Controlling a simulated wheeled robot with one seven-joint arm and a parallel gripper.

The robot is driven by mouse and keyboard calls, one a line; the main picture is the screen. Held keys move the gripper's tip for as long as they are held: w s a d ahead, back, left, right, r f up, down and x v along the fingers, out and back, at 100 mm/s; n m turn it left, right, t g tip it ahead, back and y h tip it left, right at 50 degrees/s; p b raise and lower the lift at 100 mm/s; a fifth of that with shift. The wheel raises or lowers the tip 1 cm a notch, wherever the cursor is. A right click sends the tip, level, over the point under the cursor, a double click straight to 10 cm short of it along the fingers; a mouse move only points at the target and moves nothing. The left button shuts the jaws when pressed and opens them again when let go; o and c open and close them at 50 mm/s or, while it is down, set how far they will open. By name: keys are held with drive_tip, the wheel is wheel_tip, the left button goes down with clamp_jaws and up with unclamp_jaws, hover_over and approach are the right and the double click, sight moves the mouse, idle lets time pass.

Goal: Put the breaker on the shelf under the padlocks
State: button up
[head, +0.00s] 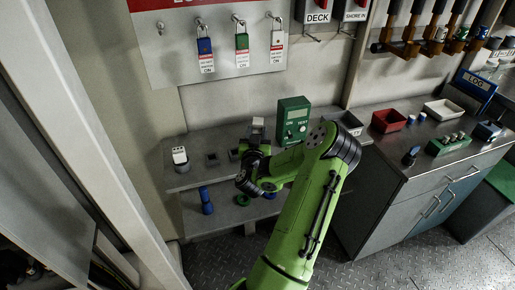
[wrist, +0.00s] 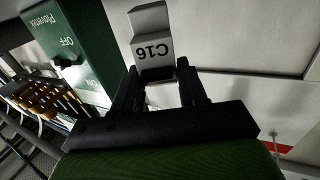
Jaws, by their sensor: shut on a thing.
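My gripper (head: 256,140) is shut on a pale grey breaker (head: 257,126), held upright above the shelf (head: 222,177). In the wrist view the breaker (wrist: 152,48) reads C16 and sits between the fingertips (wrist: 158,80). The shelf is below a board with a blue padlock (head: 204,46), a green padlock (head: 242,50) and a white padlock (head: 277,46). My arm hides the shelf's right part.
A red bin (head: 388,120) is on the right counter.

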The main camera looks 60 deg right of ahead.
wheel_tip(320, 180, down, 3)
drive_tip(key=shift+b, duration=1.1)
drive_tip(key=shift+r, duration=0.2)
drive_tip(key=shift+f, duration=0.15)
drive_tip(key=o, duration=1.2)
